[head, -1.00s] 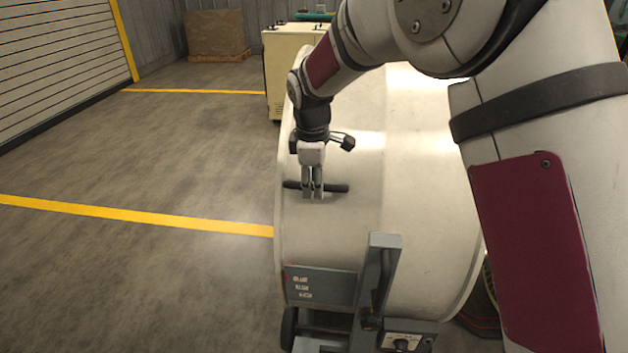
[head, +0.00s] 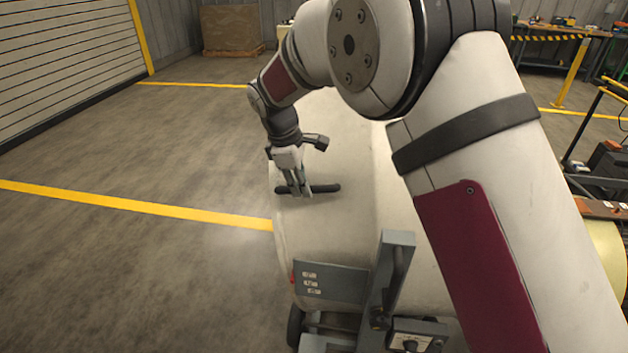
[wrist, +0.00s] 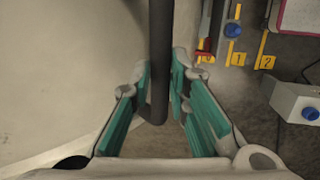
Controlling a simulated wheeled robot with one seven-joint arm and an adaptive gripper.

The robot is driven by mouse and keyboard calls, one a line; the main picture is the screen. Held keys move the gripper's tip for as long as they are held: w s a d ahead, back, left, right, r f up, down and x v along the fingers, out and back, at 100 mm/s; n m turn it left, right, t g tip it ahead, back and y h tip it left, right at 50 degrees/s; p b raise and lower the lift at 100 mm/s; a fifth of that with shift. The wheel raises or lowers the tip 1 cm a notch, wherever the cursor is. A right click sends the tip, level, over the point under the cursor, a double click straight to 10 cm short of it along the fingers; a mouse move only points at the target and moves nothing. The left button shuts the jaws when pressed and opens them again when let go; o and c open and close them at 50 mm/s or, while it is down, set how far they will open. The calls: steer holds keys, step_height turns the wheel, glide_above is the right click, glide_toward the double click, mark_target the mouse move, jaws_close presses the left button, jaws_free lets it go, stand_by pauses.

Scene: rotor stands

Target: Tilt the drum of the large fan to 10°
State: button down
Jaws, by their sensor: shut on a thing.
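The large fan's drum (head: 325,235) is a broad cream cylinder in the middle of the head view, standing on a grey wheeled stand (head: 394,262). A black bar handle (head: 326,188) sits on its upper side. My gripper (head: 301,192) is shut on this handle, with the fingers pointing down across the bar. In the wrist view the dark bar (wrist: 161,50) runs down between the green-padded fingers of my gripper (wrist: 161,80). My arm hides much of the drum's right side. I cannot read the drum's angle.
A panel with small labels (head: 330,283) and a knob box (head: 415,336) are low on the stand. Open floor lies left; a workbench (head: 560,38) stands far right.

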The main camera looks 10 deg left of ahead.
steer(key=c, duration=1.5)
jaws_free()
steer(key=shift+c, duration=0.2)
steer(key=shift+r, duration=0.1)
steer(key=v, duration=1.2)
steer(key=shift+d, duration=0.1)
steer(key=s+d+r+m+y+p, duration=0.1)
steer(key=s+d+r+m, duration=0.45)
steer(key=d, duration=0.55)
steer(key=s+d+r+m+p, duration=0.2)
steer(key=s+d+r+m, duration=0.1)
steer(key=s+d+r, duration=0.6)
steer(key=s+d+f+m+t+p, duration=0.1)
steer(key=s+d+m, duration=0.3)
steer(key=s, duration=0.6)
steer(key=s+d+f+m+t+y+p, duration=0.1)
steer(key=s+d+f+m, duration=0.3)
steer(key=s+d, duration=0.4)
steer(key=s+m, duration=0.1)
steer(key=s, duration=0.2)
steer(key=shift+d+f, duration=0.25)
steer(key=shift+d, duration=0.15)
